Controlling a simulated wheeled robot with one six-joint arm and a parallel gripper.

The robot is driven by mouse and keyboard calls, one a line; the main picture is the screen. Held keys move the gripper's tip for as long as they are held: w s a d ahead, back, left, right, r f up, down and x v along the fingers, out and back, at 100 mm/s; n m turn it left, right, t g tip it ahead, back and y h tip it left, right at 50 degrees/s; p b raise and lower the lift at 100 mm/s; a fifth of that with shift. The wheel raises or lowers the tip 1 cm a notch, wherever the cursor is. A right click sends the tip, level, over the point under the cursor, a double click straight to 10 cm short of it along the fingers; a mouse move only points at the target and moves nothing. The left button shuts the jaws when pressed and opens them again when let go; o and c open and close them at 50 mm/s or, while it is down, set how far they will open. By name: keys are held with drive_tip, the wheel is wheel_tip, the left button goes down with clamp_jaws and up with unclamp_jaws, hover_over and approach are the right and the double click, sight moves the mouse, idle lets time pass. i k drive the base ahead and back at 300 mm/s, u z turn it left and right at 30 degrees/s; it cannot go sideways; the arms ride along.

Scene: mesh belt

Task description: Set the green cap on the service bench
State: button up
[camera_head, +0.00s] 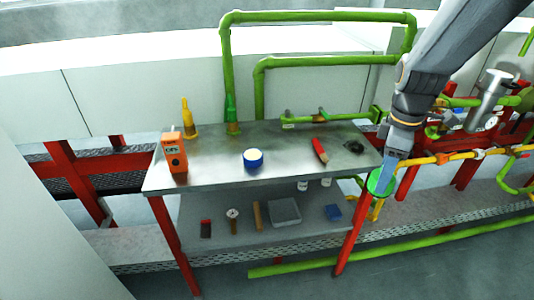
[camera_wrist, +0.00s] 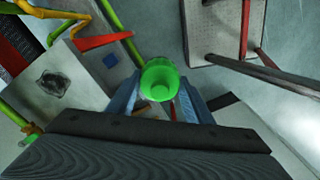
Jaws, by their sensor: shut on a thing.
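The green cap (camera_wrist: 160,78) is round and hollow, and it sits between the two fingers of my gripper (camera_wrist: 158,105) in the wrist view. My gripper is shut on it. In the head view my gripper (camera_head: 386,178) points down beside the right end of the service bench, and the green cap (camera_head: 377,186) shows at its fingertips, off the bench top. The service bench (camera_head: 215,160) has a grey metal top on red legs. The wrist view shows part of its top (camera_wrist: 78,72) to the left of the cap.
Green pipes (camera_head: 260,85) rise behind.

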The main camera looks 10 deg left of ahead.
sight(359, 155)
drive_tip(key=i, duration=0.95)
